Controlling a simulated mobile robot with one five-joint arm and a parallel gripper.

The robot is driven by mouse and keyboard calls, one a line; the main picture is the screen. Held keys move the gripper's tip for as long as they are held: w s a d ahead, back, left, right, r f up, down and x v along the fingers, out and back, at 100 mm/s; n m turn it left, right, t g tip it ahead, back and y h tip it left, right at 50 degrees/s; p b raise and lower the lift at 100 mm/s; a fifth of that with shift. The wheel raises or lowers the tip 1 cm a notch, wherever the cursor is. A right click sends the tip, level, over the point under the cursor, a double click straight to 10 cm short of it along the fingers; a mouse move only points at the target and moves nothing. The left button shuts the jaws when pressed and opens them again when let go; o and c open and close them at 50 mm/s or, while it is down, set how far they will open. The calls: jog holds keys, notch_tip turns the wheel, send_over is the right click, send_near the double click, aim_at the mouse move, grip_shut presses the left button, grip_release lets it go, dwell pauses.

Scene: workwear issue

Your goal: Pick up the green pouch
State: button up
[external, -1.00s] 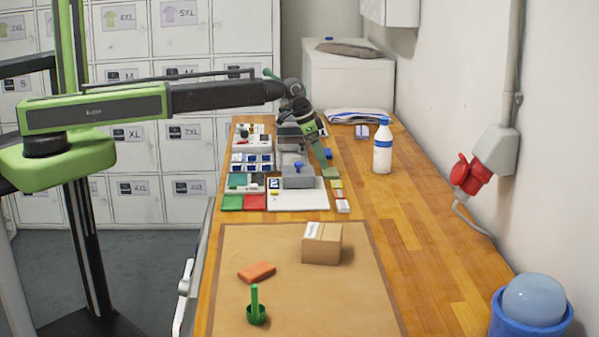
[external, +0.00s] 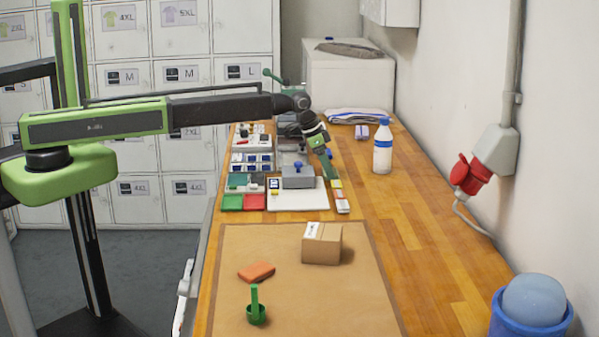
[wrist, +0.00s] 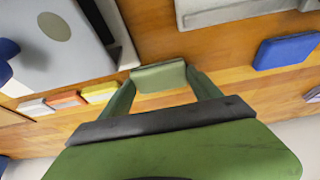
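The green pouch (wrist: 160,77) lies between the two fingertips of my gripper (wrist: 160,82) in the wrist view. A finger stands close at each of its short sides, and I see no clear gap there. Whether the fingers press on it I cannot tell. In the external view my gripper (external: 327,168) points down at the table, right of the white board with the grey block. The pouch is mostly hidden by the fingers in that view.
A grey block (external: 299,177) with a blue knob stands close left of my gripper. Small yellow, orange and white blocks (external: 338,193) lie just in front. A blue pad (wrist: 286,51) shows in the wrist view. A white bottle (external: 382,150) stands to the right, with bare table between.

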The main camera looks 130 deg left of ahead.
jog(key=c, duration=0.6)
jog(key=shift+r+p, duration=0.5)
notch_tip(320, 180, up, 4)
jog(key=p, duration=0.4)
jog(key=w+d+r+p, duration=0.4)
jog(key=d+r+p, duration=0.2)
jog(key=d, duration=0.4)
jog(key=shift+w+d, duration=0.3)
jog(key=shift+w, duration=0.1)
